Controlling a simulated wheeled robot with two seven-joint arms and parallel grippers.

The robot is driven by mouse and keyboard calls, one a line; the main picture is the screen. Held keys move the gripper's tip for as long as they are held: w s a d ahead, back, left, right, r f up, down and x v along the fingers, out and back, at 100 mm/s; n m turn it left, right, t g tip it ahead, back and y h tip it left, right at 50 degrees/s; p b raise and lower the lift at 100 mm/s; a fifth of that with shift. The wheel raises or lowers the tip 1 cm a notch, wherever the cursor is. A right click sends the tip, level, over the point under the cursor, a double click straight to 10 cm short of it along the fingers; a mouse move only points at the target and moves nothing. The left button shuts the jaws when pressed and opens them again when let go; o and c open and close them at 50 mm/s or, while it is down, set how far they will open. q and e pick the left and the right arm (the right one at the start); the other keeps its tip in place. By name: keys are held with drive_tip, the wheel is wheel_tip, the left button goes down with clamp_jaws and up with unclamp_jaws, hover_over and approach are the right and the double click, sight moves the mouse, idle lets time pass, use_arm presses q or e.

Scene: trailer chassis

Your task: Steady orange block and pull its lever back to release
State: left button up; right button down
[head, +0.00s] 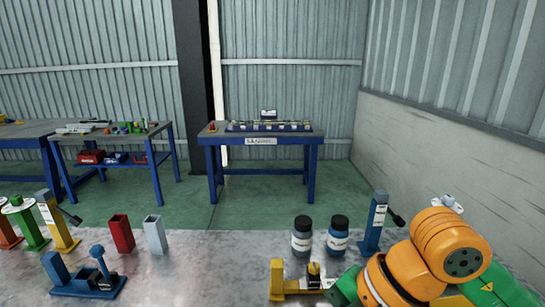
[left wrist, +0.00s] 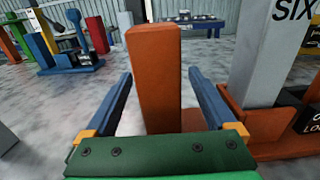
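In the left wrist view the upright orange block (left wrist: 153,75) stands between the two blue fingers of my left gripper (left wrist: 160,78). The gripper is open, with a finger on each side of the block and a visible gap on at least the right side. A red-orange base (left wrist: 272,140) with a black label lies to the right; I cannot tell if it joins the block. No lever on the orange block can be made out. The head view shows neither the orange block nor my left gripper. My orange and green arm is at its lower right, with no fingertips visible.
A grey post marked SIX (left wrist: 275,55) stands close to the right of my left gripper. The table holds a blue lever fixture (head: 85,278), a yellow fixture (head: 277,278), two dark-capped jars (head: 303,238), a red holder (head: 121,234) and a white holder (head: 155,236).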

use_arm(q)
drive_tip(key=s, duration=0.8)
drive_tip(key=shift+d+b, duration=0.35)
drive_tip(key=shift+d, duration=0.05)
drive_tip(key=shift+o, duration=0.8)
drive_tip(key=s, duration=0.3)
drive_tip(key=s+d, duration=0.1)
drive_tip(key=s, duration=0.7)
drive_tip(key=shift+s+d, duration=0.15)
drive_tip(key=shift+s, duration=0.35)
